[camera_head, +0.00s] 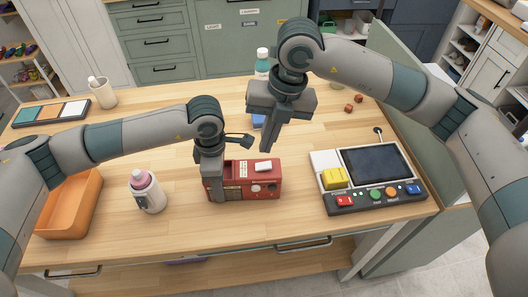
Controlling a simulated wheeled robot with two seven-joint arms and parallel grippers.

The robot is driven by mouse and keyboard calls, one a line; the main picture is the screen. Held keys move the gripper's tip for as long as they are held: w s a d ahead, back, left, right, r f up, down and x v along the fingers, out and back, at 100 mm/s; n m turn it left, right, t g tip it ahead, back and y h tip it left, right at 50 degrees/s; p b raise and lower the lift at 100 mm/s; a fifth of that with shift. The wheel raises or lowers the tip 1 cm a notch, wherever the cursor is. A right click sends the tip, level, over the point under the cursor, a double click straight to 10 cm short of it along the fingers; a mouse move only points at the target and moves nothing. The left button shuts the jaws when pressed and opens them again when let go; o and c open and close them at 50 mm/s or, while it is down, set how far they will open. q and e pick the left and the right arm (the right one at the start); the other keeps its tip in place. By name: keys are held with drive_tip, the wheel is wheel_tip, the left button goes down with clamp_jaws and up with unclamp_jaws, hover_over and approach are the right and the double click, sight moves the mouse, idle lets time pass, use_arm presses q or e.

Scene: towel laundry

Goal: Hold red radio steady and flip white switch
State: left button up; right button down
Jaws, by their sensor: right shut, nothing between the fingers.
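The red radio (260,185) stands upright on the wooden table near the front edge. It has a pale grille, dials on its front and a white piece (263,166), which looks like the switch, on its top right. My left gripper (214,190) is down at the radio's left end, with a finger in front of it. The far finger is hidden, so its grip cannot be told. My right gripper (268,143) is shut and empty, pointing down above and behind the radio.
A control panel with a dark screen (377,164) and coloured buttons stands right of the radio. A pink-topped bottle (147,191) and an orange tray (70,204) stand to the left. A teal bottle (262,65) is behind my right gripper. Small red cubes (353,103) lie at the back right.

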use_arm(q)
drive_tip(key=shift+a+f, duration=0.15)
drive_tip(key=shift+a, duration=0.05)
use_arm(e)
drive_tip(key=shift+a+v, duration=0.2)
drive_tip(key=shift+v, duration=2.55)
drive_tip(key=shift+s, duration=0.1)
use_arm(q)
drive_tip(key=o, duration=1.5)
use_arm(e)
drive_tip(key=shift+a, duration=0.15)
use_arm(q)
drive_tip(key=shift+w+r, duration=0.1)
drive_tip(key=shift+r, duration=0.75)
wheel_tip(320, 180, up, 10)
drive_tip(key=shift+r, duration=0.2)
